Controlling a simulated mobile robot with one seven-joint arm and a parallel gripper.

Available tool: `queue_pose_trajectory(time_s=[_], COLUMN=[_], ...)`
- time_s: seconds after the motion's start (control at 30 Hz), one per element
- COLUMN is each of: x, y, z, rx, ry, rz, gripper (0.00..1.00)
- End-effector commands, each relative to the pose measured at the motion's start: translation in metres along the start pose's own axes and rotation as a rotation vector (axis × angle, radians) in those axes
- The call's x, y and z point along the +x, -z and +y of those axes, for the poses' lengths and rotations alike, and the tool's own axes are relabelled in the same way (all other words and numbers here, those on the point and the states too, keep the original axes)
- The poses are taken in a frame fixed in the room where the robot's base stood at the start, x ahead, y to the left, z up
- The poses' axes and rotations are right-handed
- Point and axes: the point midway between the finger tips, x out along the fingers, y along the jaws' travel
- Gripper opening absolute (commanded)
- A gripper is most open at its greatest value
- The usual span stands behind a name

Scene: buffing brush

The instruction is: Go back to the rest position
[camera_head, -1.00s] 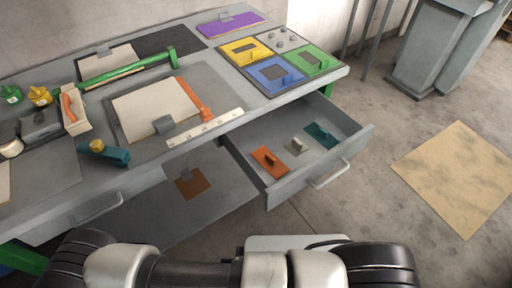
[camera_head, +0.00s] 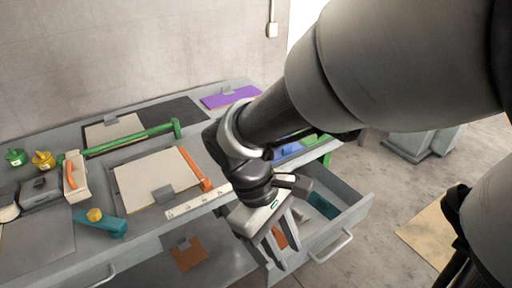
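My gripper (camera_head: 277,255) hangs at the end of my arm, pointing down over the open right drawer (camera_head: 352,218). Its two fingers are spread apart, and I see nothing held between them. An orange brush (camera_head: 279,237) in the drawer shows behind the fingers. A teal brush (camera_head: 323,206) lies farther back in the same drawer. My arm covers most of the coloured panel at the right end of the bench, with a blue part (camera_head: 288,150) still showing.
The grey bench (camera_head: 140,226) carries boards, a green bar (camera_head: 130,139), an orange-handled tool (camera_head: 195,168), a teal block (camera_head: 100,224) and a purple pad (camera_head: 229,97). A brown pad (camera_head: 187,257) lies lower, left of the drawer.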

Motion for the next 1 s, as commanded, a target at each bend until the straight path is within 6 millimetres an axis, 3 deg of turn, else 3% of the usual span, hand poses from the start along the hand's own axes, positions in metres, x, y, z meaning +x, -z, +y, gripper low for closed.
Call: queue_pose_trajectory(time_s=[0.2,0.5,0.67,0.7,1.0], x=[-0.041,-0.075,-0.089,-0.108,-0.172], y=[-0.037,-0.076,-0.096,-0.1,-0.123], z=[0.042,0.071,0.081,0.083,0.091], rx=[0.44,0.796,0.942,0.93,0.922], ry=[0.056,0.063,0.051,0.056,0.056], rz=[0.335,0.622,0.748,0.737,0.731], gripper=[0.28,0.28,0.28,0.28,0.28])
